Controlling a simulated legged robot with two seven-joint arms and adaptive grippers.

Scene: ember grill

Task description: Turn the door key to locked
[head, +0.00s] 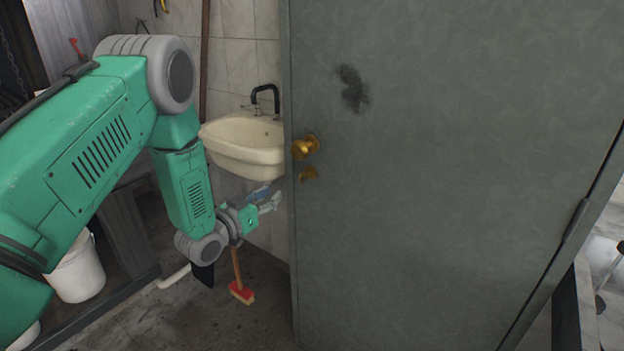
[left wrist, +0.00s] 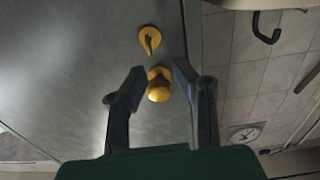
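The grey door (head: 440,180) carries a round brass knob (head: 305,147) near its left edge. Just below the knob is a brass lock plate with the key (head: 308,173), small in the head view. My left gripper (head: 270,198) is left of the door edge, a little lower than the key, and holds nothing. In the left wrist view, which looks upside down, the gripper (left wrist: 158,76) is open. The knob (left wrist: 158,88) shows between its fingers and the key (left wrist: 149,40) beyond the fingertips, apart from them. My right gripper is not in view.
A cream sink (head: 245,145) with a black tap hangs on the tiled wall left of the door. A red brush (head: 241,292) stands on the floor below my left gripper. A white bucket (head: 77,272) is at the left.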

